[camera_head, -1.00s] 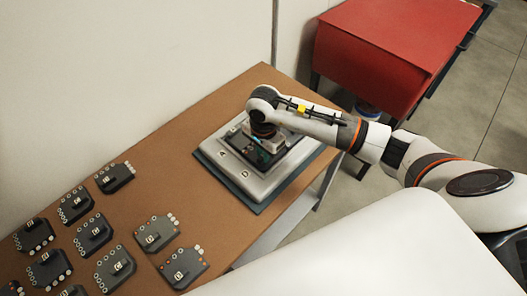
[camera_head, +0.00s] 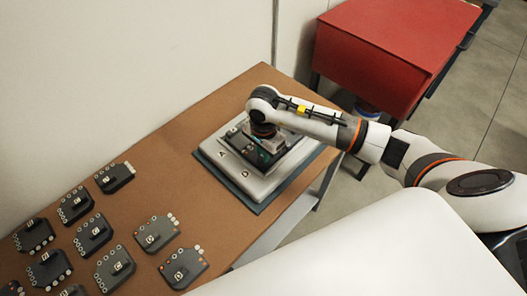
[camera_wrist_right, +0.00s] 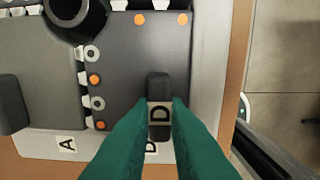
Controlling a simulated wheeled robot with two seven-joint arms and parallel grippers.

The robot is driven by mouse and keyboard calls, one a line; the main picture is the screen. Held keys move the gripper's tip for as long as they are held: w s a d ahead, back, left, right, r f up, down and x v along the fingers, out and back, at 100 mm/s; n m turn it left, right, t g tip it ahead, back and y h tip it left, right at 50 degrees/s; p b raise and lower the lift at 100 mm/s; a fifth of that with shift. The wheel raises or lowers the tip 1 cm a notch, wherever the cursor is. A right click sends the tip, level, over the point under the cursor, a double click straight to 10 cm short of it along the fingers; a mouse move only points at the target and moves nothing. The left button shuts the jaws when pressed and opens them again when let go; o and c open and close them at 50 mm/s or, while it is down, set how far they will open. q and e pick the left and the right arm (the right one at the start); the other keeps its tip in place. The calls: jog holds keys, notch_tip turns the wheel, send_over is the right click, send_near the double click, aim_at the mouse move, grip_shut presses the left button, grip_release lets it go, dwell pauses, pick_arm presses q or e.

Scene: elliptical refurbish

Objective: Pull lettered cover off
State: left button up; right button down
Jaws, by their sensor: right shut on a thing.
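My right gripper (camera_head: 260,151) reaches down over the grey stepped fixture (camera_head: 228,170) at the table's far right end. In the right wrist view, its two teal fingers (camera_wrist_right: 160,108) are shut on the black handle of the dark grey cover marked D (camera_wrist_right: 122,65). The cover has orange dots and pale rings along its edges. It lies at the fixture's right side; I cannot tell whether it is seated or slightly raised. The fixture's rim carries an A label (camera_wrist_right: 66,143) and a D label partly hidden by the fingers. My left gripper is not in view.
Several dark lettered covers (camera_head: 115,266) lie in rows on the brown table (camera_head: 180,140) at the left. The table between them and the fixture is clear. A wall stands behind, and a red cabinet (camera_head: 390,50) stands beyond the table's right end.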

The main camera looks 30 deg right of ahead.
jog(key=shift+r, duration=0.15)
dwell(0.4)
notch_tip(320, 180, up, 17)
jog(key=p, duration=0.9)
dwell(0.7)
